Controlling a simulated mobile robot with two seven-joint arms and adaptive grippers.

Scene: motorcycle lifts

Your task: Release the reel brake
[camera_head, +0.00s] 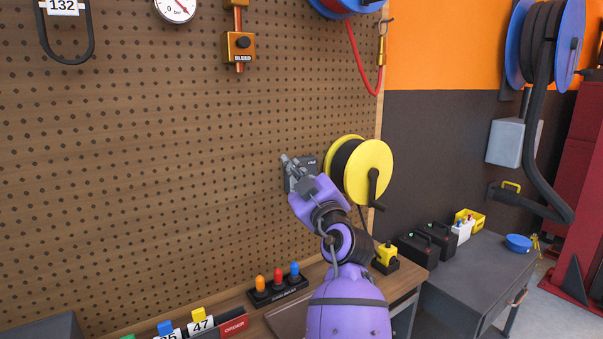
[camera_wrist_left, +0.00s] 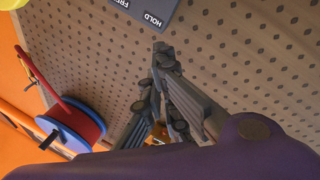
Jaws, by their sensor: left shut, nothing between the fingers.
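The yellow reel (camera_head: 374,163) with dark cable and a black crank is mounted at the right end of the pegboard. Just left of it is a small grey brake plate (camera_head: 309,162), partly hidden behind my left gripper. In the left wrist view the plate (camera_wrist_left: 146,8) shows at the top edge, with "HOLD" and a cut-off word starting "FR". I cannot make out a brake lever. My left gripper (camera_head: 287,159) is in front of the plate's left side, its fingers (camera_wrist_left: 162,48) shut and empty. I cannot tell whether it touches the plate. My right gripper is not in view.
A red hose reel (camera_wrist_left: 75,128) is on the wall. Below the pegboard, the bench holds a block with orange, red and blue knobs (camera_head: 278,285) and a yellow-topped block (camera_head: 386,256). A grey cart (camera_head: 470,268) stands at right. The pegboard (camera_head: 150,150) left of my gripper is clear.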

